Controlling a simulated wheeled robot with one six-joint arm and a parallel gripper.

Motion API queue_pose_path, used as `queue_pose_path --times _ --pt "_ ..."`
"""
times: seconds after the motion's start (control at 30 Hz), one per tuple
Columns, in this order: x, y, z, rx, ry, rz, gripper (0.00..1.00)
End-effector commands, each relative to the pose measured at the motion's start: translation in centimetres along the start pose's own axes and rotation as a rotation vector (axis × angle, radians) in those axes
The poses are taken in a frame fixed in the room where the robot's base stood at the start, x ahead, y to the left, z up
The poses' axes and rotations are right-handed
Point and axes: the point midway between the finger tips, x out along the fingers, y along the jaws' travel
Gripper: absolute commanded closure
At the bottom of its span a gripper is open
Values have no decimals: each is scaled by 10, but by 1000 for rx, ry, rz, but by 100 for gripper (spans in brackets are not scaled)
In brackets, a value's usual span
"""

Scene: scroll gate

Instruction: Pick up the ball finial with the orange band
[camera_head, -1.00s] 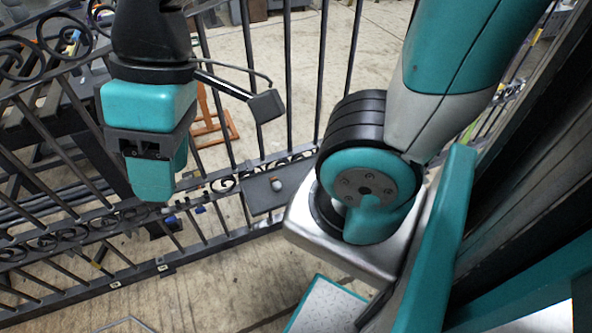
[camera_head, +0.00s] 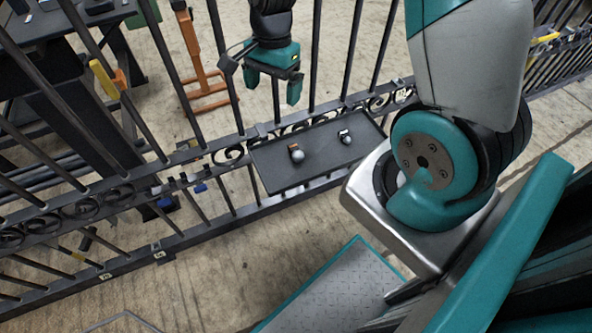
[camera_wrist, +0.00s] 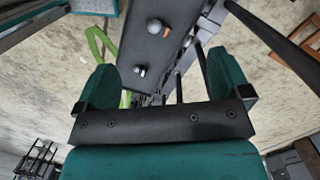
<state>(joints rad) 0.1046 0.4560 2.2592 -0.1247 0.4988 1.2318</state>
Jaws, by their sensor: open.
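The ball finial with the orange band (camera_head: 298,157) is a grey ball with a small orange-brown band at its back. It lies on the left part of a dark shelf (camera_head: 275,178) on the gate. In the wrist view this finial (camera_wrist: 154,25) shows near the top, its orange band to its right. A second grey ball finial (camera_head: 347,139) with a whitish band lies to its right; it also shows in the wrist view (camera_wrist: 139,72). My gripper (camera_head: 272,88) is open and empty, fingers pointing down, apart from both finials and above the shelf.
The gate's dark bars (camera_head: 213,75) and scrollwork (camera_head: 228,154) rise around the shelf. Blue and white small parts (camera_head: 185,186) sit on the rail to the left. An orange stand (camera_head: 200,75) is behind the gate.

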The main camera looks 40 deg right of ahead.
Motion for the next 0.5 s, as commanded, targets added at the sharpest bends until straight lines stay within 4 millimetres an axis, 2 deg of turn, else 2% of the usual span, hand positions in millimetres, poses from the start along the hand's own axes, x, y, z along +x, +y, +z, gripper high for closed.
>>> queue_pose_path --times 0.03,0.1,0.2,0.27,0.5 --pt "47 1 -25 151 12 29 5" --pt "78 3 -48 323 35 51 5" --pt "105 8 -69 486 60 70 5" --pt "115 9 -76 542 71 76 5" --pt "156 14 -81 581 77 84 5"
